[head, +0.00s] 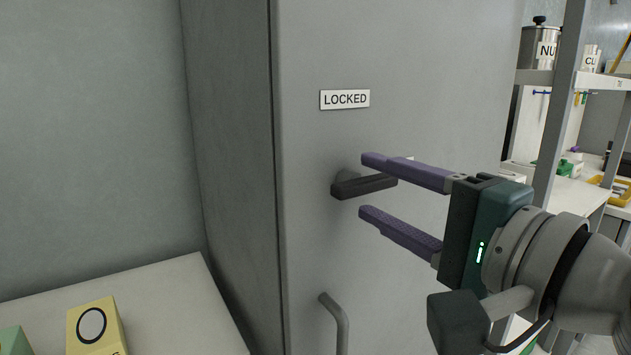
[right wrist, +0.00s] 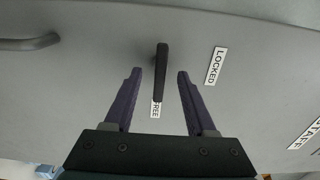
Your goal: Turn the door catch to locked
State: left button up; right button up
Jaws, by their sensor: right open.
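The door catch (head: 362,186) is a dark lever on a grey cabinet door, lying roughly horizontal with its free end to the right. The white LOCKED label (head: 345,99) is above it. In the right wrist view the lever (right wrist: 161,72) points toward a label reading FREE (right wrist: 156,110), partly covered by it; the LOCKED label (right wrist: 215,67) lies to its right. My right gripper (head: 364,187) is open, its purple fingers above and below the lever. In the right wrist view the lever lies between the fingers (right wrist: 158,75), with gaps on both sides. My left gripper is not in view.
A curved grey door handle (head: 336,322) is below the catch. A pale worktop (head: 165,290) with a yellow box (head: 96,327) is at lower left. Shelving (head: 607,82) with containers stands at right. A STAFF label (right wrist: 305,134) is also on the door.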

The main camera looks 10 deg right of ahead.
jog(key=shift+w+a, duration=0.25)
jog(key=shift+w, duration=0.25)
grip_shut()
dwell(0.3)
